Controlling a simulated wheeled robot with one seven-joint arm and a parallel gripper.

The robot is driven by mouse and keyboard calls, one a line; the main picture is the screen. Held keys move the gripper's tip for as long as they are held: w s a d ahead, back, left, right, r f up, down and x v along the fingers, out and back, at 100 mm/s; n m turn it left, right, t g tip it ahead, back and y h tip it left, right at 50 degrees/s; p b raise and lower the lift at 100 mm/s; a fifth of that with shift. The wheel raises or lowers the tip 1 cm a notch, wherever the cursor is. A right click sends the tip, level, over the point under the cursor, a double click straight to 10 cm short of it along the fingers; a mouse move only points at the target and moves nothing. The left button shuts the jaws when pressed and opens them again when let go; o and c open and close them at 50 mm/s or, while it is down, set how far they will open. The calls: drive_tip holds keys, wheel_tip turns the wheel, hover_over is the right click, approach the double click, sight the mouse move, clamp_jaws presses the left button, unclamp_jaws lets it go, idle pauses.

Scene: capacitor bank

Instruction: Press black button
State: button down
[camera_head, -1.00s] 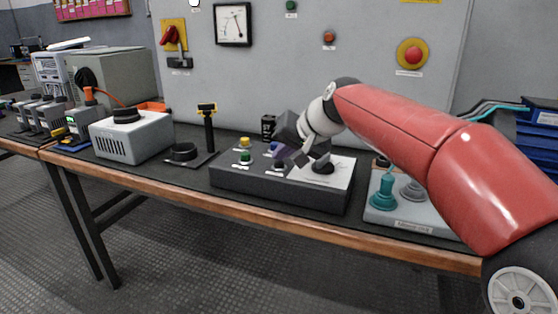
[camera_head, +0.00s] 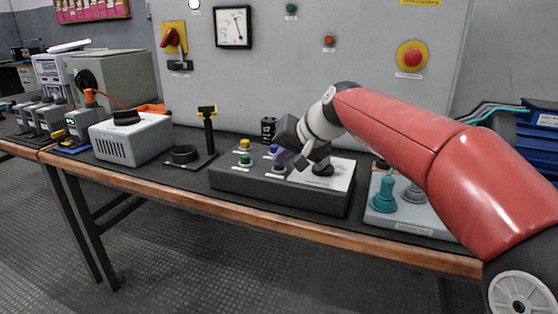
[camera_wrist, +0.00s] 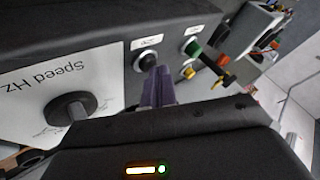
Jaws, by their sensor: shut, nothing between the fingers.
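The black button (camera_head: 279,168) sits on the sloped top of a dark control box (camera_head: 235,180), left of a white panel with a black knob. In the wrist view the black button (camera_wrist: 146,62) shows as a round dark cap beside a small white label. My gripper (camera_head: 281,160) is over the box, close to this button. In the wrist view the purple fingers of my gripper (camera_wrist: 160,70) are shut and empty, with their tips beside the button's edge. I cannot tell whether they touch it.
Green (camera_head: 245,160), yellow (camera_head: 244,144) and blue (camera_head: 274,149) buttons are nearby on the same box. The black speed knob (camera_head: 323,168) is just right of my gripper. A grey box with teal joystick (camera_head: 384,194) stands further right.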

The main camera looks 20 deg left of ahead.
sight(282, 167)
drive_tip(key=shift+r+p, duration=0.9)
drive_tip(key=shift+r, duration=0.3)
wheel_tip(282, 167, up, 3)
drive_tip(key=p, duration=0.3)
drive_tip(key=shift+r, duration=0.95)
